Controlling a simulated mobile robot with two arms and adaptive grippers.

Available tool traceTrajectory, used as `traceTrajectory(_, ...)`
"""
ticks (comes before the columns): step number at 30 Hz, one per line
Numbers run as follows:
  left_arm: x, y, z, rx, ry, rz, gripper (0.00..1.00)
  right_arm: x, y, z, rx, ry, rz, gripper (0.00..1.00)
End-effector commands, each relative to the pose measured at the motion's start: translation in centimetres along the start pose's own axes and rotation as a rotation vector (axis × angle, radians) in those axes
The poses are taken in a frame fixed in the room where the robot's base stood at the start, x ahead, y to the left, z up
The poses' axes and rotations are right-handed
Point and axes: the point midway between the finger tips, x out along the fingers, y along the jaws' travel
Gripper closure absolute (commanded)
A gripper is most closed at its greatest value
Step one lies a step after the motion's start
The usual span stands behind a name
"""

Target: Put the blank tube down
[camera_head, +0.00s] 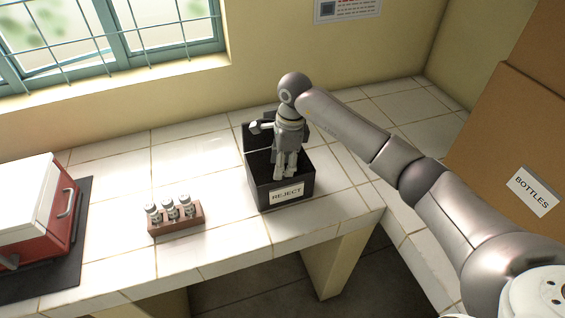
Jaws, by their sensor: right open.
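My right gripper (285,174) points down into the black box labelled REJECT (264,196), with its fingertips at the box's opening. It is open. I cannot make out a tube between or below its fingers; the box's inside is dark and partly hidden by the gripper and front wall. Three small capped tubes (171,209) stand upright in a brown rack (179,225) left of the box. I cannot tell from their looks whether one is the blank tube. My left gripper is not in view.
A red and white incubator box (36,212) with a handle stands on a dark mat (84,190) at the left. A cardboard box labelled BOTTLES (485,140) stands at the right. The white tiled counter (110,220) is clear between incubator and rack.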

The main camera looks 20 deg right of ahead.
Motion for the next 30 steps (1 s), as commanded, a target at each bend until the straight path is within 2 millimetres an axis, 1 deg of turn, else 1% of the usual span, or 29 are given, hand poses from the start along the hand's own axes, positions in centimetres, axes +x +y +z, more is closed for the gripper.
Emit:
traceTrajectory(7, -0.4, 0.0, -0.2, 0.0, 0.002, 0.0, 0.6, -0.3, 0.1, 0.1, -0.001, 0.0, 0.003, 0.55)
traceTrajectory(12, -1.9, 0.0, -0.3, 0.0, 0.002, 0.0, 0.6, -1.8, 0.1, 0.3, -0.002, -0.002, 0.002, 0.55)
traceTrajectory(13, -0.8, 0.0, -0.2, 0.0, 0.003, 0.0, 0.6, -2.0, -0.1, 0.2, -0.002, -0.001, -0.005, 0.55)
traceTrajectory(15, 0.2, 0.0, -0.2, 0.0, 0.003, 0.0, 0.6, -3.5, -0.1, 0.1, -0.003, 0.0, -0.007, 0.55)
traceTrajectory(18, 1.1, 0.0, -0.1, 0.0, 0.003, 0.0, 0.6, -5.9, -0.1, 0.1, -0.002, 0.0, -0.007, 0.55)
traceTrajectory(24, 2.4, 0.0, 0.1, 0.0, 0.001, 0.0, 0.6, -9.9, -0.1, 0.1, -0.002, 0.0, -0.004, 0.55)
traceTrajectory(27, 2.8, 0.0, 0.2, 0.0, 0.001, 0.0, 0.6, -11.4, -0.1, 0.1, -0.001, 0.001, -0.002, 0.55)
traceTrajectory(30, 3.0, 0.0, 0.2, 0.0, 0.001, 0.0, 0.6, -12.4, 0.0, 0.1, 0.0, 0.0, -0.001, 0.55)
